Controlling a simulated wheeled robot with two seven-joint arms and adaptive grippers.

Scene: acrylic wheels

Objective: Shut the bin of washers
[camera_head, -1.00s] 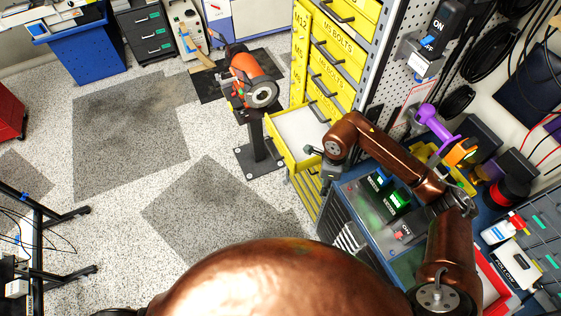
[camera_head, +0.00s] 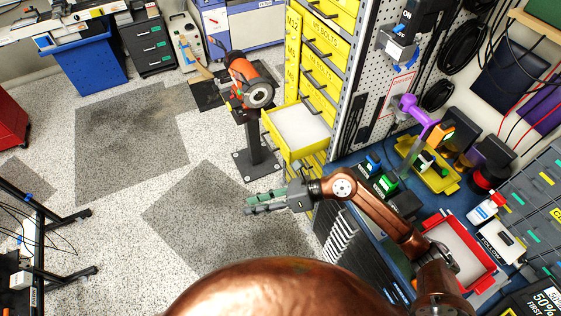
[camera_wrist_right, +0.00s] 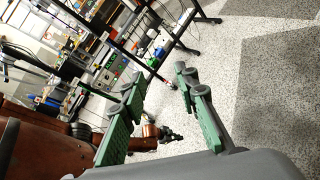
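A yellow drawer bin (camera_head: 297,128) is pulled out from the yellow cabinet in the head view. It is open and has pale contents; I cannot read its label. My right gripper (camera_head: 262,202) is below and in front of the bin, apart from it, pointing left. In the right wrist view its two green fingers (camera_wrist_right: 158,108) are spread with nothing between them. A small dark gripper on a brown arm, likely my left gripper (camera_wrist_right: 172,134), shows far off in the right wrist view, too small to judge. It is not in the head view.
The cabinet's other drawers (camera_head: 325,72) above are shut. A grinder on a stand (camera_head: 252,95) is just left of the open bin. The blue bench at right holds a red bin (camera_head: 432,222) and a yellow tray (camera_head: 440,180). The floor (camera_head: 130,225) to the left is clear.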

